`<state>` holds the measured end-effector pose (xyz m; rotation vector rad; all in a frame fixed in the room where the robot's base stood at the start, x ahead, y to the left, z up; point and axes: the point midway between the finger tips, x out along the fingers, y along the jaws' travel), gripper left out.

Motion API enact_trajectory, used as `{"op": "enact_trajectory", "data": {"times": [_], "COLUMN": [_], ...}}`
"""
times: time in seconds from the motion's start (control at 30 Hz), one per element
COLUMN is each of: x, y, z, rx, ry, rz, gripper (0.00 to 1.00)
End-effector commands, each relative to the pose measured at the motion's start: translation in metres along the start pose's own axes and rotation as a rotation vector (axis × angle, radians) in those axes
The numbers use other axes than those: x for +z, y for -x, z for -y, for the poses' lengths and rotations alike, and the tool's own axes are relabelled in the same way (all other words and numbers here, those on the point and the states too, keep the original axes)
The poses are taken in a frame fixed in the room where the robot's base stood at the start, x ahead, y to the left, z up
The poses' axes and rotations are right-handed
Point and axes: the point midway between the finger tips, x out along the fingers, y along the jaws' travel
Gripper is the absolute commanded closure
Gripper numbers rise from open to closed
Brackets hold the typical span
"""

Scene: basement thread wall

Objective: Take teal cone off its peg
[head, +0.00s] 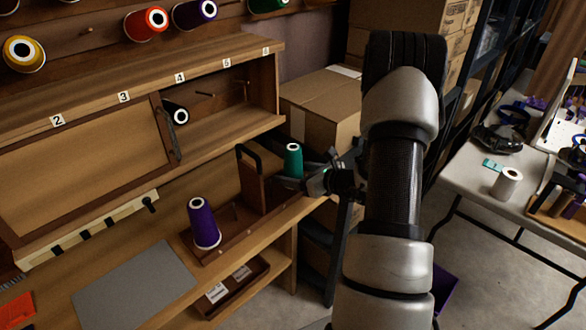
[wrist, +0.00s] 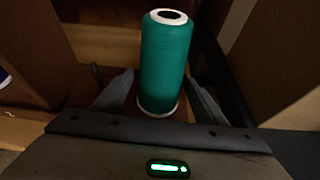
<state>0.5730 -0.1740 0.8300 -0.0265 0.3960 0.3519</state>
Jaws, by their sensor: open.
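The teal cone (head: 293,160) stands upright at the right end of a wooden carrier (head: 252,184) on the bench. It also shows in the wrist view (wrist: 166,62), with its white top ring and lower rim visible. Any peg under or inside it is hidden. My gripper (head: 308,180) is low beside the cone, reaching in from the right. In the wrist view my gripper (wrist: 161,84) is open, with one dark finger on each side of the cone's lower part. I cannot tell whether either finger touches it.
A purple cone (head: 204,223) stands at the carrier's near left end. The carrier's upright divider with a black handle (head: 249,158) rises left of the teal cone. A shelf unit (head: 222,128) is behind, with a cardboard box (head: 325,105) beside it. A white table (head: 470,185) stands at right.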

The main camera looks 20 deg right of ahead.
Motion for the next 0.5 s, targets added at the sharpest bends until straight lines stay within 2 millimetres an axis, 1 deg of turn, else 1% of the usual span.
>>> {"op": "enact_trajectory", "data": {"times": [0.13, 0.17, 0.4, 0.43, 0.5], "x": [0.0002, 0.0002, 0.0002, 0.0002, 0.0007], "y": [0.0004, 0.0004, 0.0006, 0.0006, 0.0006], "z": [0.0002, 0.0002, 0.0001, 0.0001, 0.0001], "rx": [-0.001, 0.000, 0.000, 0.000, 0.000], "ry": [0.000, 0.000, 0.001, 0.001, 0.001], "rz": [0.000, 0.000, 0.000, 0.000, 0.001], "gripper": [0.34, 0.37, 0.78, 0.82, 0.82]}}
